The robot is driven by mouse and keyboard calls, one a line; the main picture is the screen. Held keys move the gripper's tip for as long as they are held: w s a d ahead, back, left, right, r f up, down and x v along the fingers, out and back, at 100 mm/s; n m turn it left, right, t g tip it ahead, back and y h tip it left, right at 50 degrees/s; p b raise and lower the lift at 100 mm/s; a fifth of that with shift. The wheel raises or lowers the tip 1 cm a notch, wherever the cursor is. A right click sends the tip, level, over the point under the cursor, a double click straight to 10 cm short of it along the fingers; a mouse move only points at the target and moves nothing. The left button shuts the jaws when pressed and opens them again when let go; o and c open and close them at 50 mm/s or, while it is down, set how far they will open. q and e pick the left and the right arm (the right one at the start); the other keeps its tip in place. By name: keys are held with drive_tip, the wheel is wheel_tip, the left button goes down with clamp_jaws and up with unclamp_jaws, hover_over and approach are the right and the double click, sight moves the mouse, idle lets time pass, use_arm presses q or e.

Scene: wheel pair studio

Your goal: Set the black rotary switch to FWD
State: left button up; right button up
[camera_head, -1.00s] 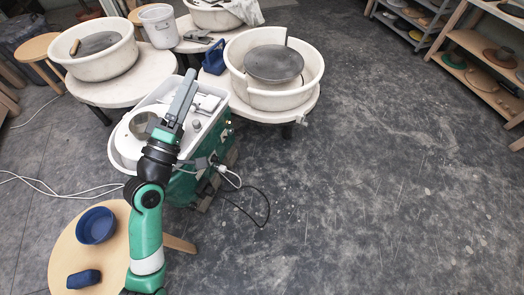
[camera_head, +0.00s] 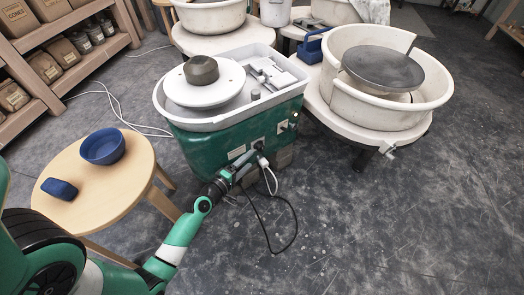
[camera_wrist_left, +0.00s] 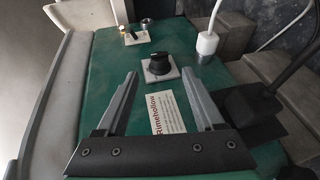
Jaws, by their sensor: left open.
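The black rotary switch (camera_wrist_left: 159,63) sits on a small pale square plate on the green machine panel, in the left wrist view. Its markings are too small to read, and I cannot tell its setting. In the head view it is small, on the green side (camera_head: 215,150) of the pottery wheel. My left gripper (camera_wrist_left: 159,76) is open and empty, facing the panel. Its fingers straddle the switch's line in the picture, one to each side, with the tips apart from it. In the head view the gripper (camera_head: 245,168) is low in front of the panel. My right gripper is not in view.
A white plug (camera_wrist_left: 207,42) with its cable stands right of the switch, and a black plug (camera_wrist_left: 250,103) is nearer. A small toggle (camera_wrist_left: 131,37) is further up the panel. A wooden stool (camera_head: 125,190) with a blue bowl (camera_head: 103,146) stands left. Grey floor is clear at right.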

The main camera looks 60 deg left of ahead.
sight(261, 149)
use_arm(q)
drive_tip(key=b+x, duration=0.2)
drive_tip(key=x, duration=0.7)
drive_tip(key=shift+w, duration=0.15)
drive_tip(key=shift+r, duration=0.1)
clamp_jaws()
